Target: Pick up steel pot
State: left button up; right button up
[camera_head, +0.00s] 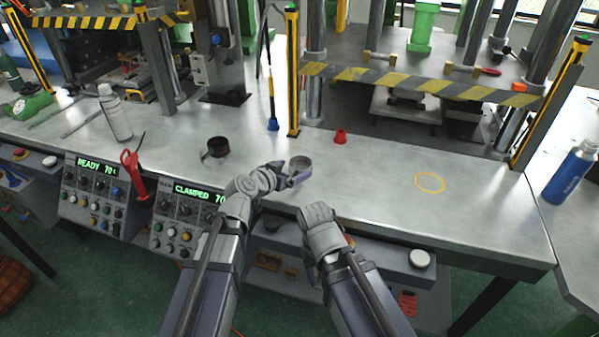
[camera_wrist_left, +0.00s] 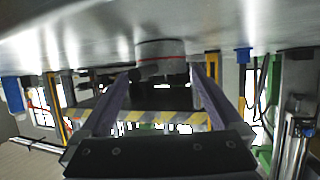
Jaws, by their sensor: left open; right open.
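The steel pot (camera_head: 300,162) is a small, round metal cup standing upright on the metal bench top. My left gripper (camera_head: 287,177) is open at the pot's near left side, its fingers close to the pot's wall. In the left wrist view, which is upside down, the pot (camera_wrist_left: 161,52) shows between the tips of the two spread fingers of my left gripper (camera_wrist_left: 160,75). I cannot tell whether a finger touches it. My right gripper (camera_head: 317,212) is open and empty at the bench's front edge, right of and nearer than the pot; its fingers are hardly visible.
A dark reddish cup (camera_head: 216,147) stands left of the pot. A red cone-shaped piece (camera_head: 340,136) and a blue-tipped tool (camera_head: 272,125) are behind it. A yellow-black striped post (camera_head: 293,75) rises behind. The bench around the yellow ring mark (camera_head: 430,183) is clear.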

aim_at(306, 162)
pick_arm(q)
jog(key=b+x, duration=0.1)
jog(key=x, duration=0.4)
jog(key=shift+w+r, duration=0.15)
jog(key=c, duration=1.2)
